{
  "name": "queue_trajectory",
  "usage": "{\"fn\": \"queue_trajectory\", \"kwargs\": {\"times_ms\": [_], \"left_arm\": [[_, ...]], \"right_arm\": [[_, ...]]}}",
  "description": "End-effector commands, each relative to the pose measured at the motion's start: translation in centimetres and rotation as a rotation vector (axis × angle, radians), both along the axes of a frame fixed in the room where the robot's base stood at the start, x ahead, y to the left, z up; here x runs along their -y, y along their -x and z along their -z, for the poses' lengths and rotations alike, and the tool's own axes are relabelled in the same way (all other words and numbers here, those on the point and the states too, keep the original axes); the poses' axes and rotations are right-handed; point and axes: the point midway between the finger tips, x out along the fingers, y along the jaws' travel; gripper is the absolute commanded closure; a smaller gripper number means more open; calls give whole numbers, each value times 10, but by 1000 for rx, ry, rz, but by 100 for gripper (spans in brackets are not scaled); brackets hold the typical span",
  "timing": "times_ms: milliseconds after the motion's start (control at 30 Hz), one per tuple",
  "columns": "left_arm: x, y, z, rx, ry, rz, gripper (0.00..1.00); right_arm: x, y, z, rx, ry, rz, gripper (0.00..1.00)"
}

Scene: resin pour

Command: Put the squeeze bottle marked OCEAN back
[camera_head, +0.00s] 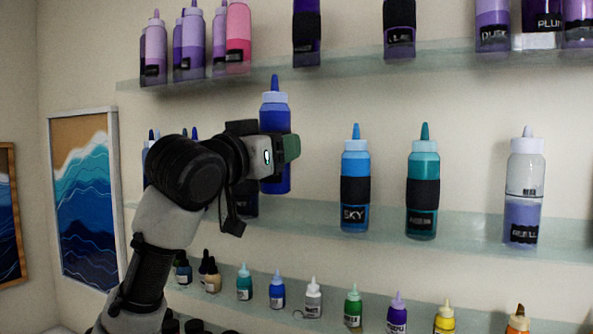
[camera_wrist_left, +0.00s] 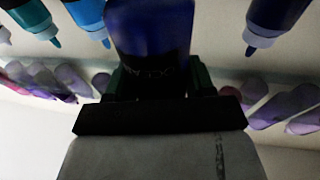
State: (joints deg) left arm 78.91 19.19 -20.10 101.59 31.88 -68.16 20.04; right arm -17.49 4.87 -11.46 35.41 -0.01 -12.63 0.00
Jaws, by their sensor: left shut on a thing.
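A dark blue squeeze bottle (camera_head: 275,118) with a blue pointed cap is upright in my left gripper (camera_head: 282,150), by the left part of the middle glass shelf (camera_head: 300,217). The gripper is shut around its middle and hides its label in the head view, so I cannot read a name. The bottle's base shows just above the shelf's line; I cannot tell whether it touches. In the left wrist view the same blue bottle (camera_wrist_left: 150,35) stands between the dark green fingers (camera_wrist_left: 158,82), its label too dark to read. My right gripper is not in view.
On the middle shelf, right of the held bottle, stand the SKY bottle (camera_head: 355,185), a teal bottle (camera_head: 423,185) and a refill bottle (camera_head: 523,195). A dark bottle (camera_head: 245,200) is partly hidden behind my arm. Upper shelf (camera_head: 440,57) and lower shelf hold more bottles.

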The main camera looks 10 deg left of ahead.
Motion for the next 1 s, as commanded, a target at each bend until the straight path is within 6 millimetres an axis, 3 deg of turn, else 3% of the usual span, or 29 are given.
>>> {"fn": "queue_trajectory", "kwargs": {"times_ms": [33,367,500,733,900,1000], "left_arm": [[3,-14,-6,-5,0,1,68],[17,-86,-5,-2,0,0,68],[16,-83,21,0,-1,1,68],[16,-83,39,0,-1,0,68],[16,-83,62,-2,-2,0,68],[17,-85,65,-1,-1,0,68]], "right_arm": [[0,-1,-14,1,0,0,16],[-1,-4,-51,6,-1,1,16],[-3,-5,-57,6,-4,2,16],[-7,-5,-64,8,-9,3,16],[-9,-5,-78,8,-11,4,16],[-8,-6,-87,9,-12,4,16]]}}
